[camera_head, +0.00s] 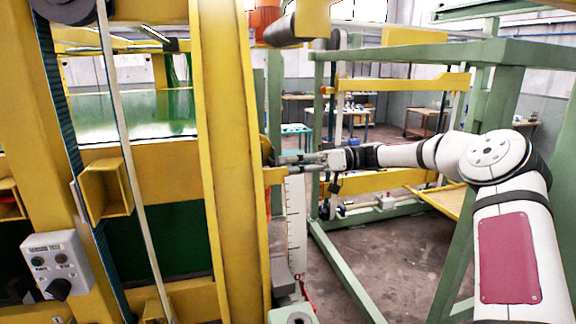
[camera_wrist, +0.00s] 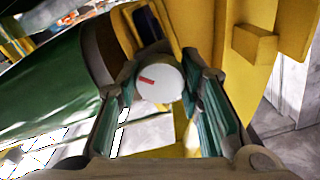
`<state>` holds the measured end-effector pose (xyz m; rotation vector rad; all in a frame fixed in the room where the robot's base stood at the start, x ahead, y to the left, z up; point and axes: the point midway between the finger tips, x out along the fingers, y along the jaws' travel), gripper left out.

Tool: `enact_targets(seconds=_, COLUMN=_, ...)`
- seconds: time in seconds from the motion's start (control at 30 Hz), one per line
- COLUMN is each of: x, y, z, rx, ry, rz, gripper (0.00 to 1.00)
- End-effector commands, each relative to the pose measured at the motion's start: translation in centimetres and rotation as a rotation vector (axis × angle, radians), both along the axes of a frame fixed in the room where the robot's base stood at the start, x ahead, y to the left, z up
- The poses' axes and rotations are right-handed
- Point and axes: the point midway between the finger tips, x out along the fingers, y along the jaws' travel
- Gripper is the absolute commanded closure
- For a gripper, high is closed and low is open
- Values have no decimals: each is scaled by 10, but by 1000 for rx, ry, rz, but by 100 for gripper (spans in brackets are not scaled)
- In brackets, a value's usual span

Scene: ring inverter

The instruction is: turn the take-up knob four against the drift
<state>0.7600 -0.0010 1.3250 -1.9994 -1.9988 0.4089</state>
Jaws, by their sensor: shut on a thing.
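The take-up knob (camera_wrist: 158,80) shows in the wrist view as a pale round cap with a short red mark on its face. It sits between the two fingers of my gripper (camera_wrist: 160,100), which is shut on it. The red mark lies nearly level, slightly tilted. In the head view my gripper (camera_head: 298,160) reaches left to the yellow upright (camera_head: 228,160), and the knob is hidden there behind the fingers and the frame. A yellow bracket (camera_wrist: 205,45) is behind the knob in the wrist view.
A white scale (camera_head: 296,225) with tick marks stands just below my gripper. A grey control box (camera_head: 57,265) with a black knob is at the lower left. Green frame beams (camera_head: 345,270) stand around my arm. Open floor (camera_head: 400,255) lies below the arm.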

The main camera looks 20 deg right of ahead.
Motion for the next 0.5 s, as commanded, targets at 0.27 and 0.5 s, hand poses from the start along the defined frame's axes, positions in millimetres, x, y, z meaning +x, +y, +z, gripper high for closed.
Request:
enact_targets(seconds=0.27, x=-1, y=-1, z=-1, rx=0, ry=-253, rz=0, gripper=94)
enact_targets(seconds=0.5, x=-1, y=0, z=-1, rx=-1, ry=-436, rz=1, gripper=94)
